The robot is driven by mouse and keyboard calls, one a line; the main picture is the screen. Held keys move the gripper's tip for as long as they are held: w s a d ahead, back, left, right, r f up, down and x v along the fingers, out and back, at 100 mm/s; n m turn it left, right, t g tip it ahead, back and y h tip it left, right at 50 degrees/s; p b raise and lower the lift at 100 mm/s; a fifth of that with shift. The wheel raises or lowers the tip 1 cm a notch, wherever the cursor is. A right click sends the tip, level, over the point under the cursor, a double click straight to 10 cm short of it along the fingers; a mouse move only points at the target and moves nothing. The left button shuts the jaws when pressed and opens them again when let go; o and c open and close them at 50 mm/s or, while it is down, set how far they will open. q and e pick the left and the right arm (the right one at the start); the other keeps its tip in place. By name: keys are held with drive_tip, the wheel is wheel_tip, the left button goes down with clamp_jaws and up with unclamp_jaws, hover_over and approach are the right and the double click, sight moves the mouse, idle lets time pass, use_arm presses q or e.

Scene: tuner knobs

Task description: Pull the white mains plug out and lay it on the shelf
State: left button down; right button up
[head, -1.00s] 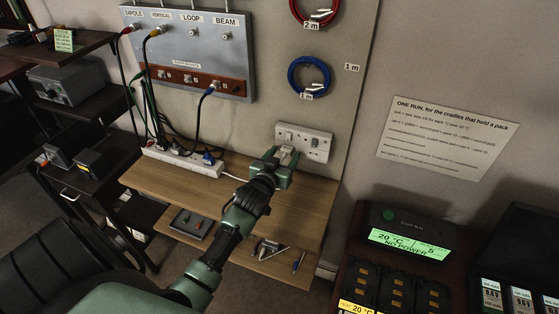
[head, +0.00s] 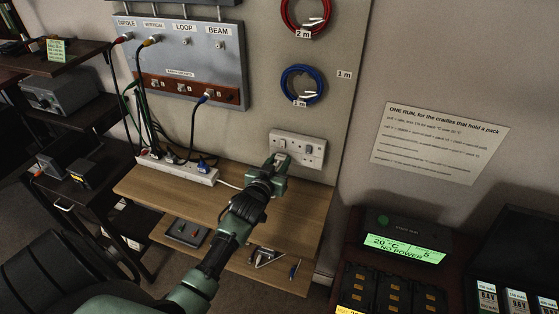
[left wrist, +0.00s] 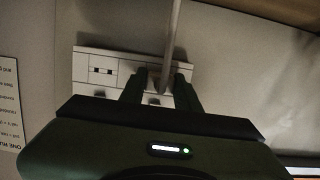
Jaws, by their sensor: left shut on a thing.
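The white mains plug (left wrist: 154,82) shows in the left wrist view between my fingers, partly hidden by them and by its pale cable (left wrist: 172,40). My left gripper (head: 281,160) is shut on it, right in front of the left half of the white double wall socket (head: 313,153). The socket also shows in the left wrist view (left wrist: 102,68), close behind the fingertips. The plug appears to be at the socket face; I cannot tell whether its pins are in. The wooden shelf (head: 300,208) lies below the socket, under my left forearm. My right gripper is not in view.
A white power strip (head: 172,168) with several dark cables lies at the shelf's back left. The shelf's right part looks clear. A lower board (head: 225,252) holds a dark box and small tools. A dark charger unit (head: 402,243) stands at the right.

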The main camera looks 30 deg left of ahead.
sight(277, 167)
use_arm(q)
drive_tip(key=shift+f+p+v, duration=0.15)
drive_tip(key=shift+p+v, duration=0.2)
drive_tip(key=shift+v, duration=0.4)
drive_tip(key=shift+f+p+v, duration=0.15)
drive_tip(key=shift+p+v, duration=0.2)
drive_tip(key=shift+v, duration=0.4)
drive_tip(key=shift+s, duration=0.25)
drive_tip(key=shift+s+d+r+p, duration=0.1)
drive_tip(key=shift+s+d+p, duration=0.05)
drive_tip(key=shift+s+p, duration=0.3)
drive_tip(key=shift+s, duration=0.15)
